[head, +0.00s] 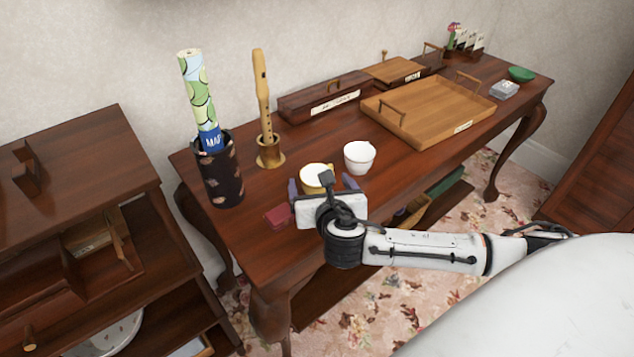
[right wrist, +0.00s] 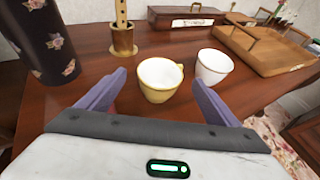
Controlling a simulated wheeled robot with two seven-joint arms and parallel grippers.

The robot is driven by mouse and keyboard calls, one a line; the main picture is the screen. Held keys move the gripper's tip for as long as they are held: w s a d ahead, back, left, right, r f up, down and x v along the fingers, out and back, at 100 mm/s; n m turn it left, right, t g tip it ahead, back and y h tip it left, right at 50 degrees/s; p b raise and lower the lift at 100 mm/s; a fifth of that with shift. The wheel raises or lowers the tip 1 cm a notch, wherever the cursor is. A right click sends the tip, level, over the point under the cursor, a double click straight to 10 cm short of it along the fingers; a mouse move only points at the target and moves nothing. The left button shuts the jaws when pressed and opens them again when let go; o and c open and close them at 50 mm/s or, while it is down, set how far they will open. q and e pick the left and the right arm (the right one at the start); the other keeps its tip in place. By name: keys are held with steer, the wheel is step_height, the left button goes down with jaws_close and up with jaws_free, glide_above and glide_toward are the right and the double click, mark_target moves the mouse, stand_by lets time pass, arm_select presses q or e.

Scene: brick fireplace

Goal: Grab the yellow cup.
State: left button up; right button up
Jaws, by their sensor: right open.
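The yellow cup (head: 316,176) stands upright on the wooden table, partly hidden behind my right gripper in the head view. In the right wrist view the yellow cup (right wrist: 158,82) is whole, with a white inside and its handle at the right. My right gripper (head: 323,186) is open, its purple fingers spread wide. In the right wrist view the gripper (right wrist: 160,88) has the cup ahead, between the lines of its two fingers, and nothing is held. My left gripper is not in view.
A white cup (head: 359,157) stands close to the right of the yellow cup. A dark floral holder (head: 220,178) with a rolled map and a recorder in a wooden stand (head: 270,153) are at the left. A wooden tray (head: 428,108) lies further right. A small red item (head: 280,216) lies near the gripper.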

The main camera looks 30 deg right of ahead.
steer(key=x, duration=0.5)
steer(key=shift+w+r, duration=0.1)
steer(key=shift+w, duration=0.1)
steer(key=shift+r, duration=0.1)
steer(key=c, duration=1.2)
